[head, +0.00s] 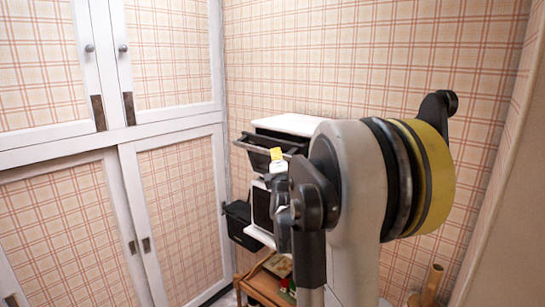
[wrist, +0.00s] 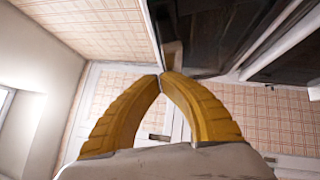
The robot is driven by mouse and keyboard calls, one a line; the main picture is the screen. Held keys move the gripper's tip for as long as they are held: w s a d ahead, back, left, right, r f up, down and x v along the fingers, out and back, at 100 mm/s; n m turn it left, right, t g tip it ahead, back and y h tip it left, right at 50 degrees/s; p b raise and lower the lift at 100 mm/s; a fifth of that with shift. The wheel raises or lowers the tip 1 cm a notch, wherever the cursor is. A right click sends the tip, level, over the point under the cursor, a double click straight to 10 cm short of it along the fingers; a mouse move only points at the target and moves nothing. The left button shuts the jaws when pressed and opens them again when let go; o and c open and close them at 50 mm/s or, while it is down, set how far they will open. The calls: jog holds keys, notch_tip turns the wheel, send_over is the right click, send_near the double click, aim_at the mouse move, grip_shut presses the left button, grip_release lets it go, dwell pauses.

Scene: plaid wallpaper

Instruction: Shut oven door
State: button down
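In the head view a white oven-like appliance (head: 290,124) stands against the far wall. Its dark door (head: 262,143) hangs open, tilted out to the left. A second white unit sits below it, with a black door or panel (head: 240,222) sticking out to the left. My arm hides much of both units. In the wrist view my gripper (wrist: 161,77) shows two yellow fingers with their tips together and nothing visible held. A dark panel (wrist: 205,35), likely part of an oven, is just beyond the tips; I cannot tell whether they touch it.
White cupboards with plaid panels (head: 180,205) line the left. A wooden stand (head: 262,286) with small items is under the units. A wooden post (head: 432,280) stands at the lower right. Plaid walls close in the corner.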

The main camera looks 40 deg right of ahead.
jog(key=d+r+m+p, duration=0.1)
jog(key=d, duration=0.1)
jog(key=d+r+m+g+p, duration=0.1)
jog(key=d+r+p, duration=0.1)
jog(key=shift+w+g+y, duration=0.1)
jog(key=shift+g+y, duration=0.2)
jog(key=shift+w+d+r+m+g+y+p, duration=0.15)
jog(key=shift+d+m+p, duration=0.1)
jog(key=shift+d, duration=0.15)
jog(key=shift+s+d+r+m+g+y+p, duration=0.1)
jog(key=shift+d+r+m+g+y+p, duration=0.1)
jog(key=shift+d, duration=0.2)
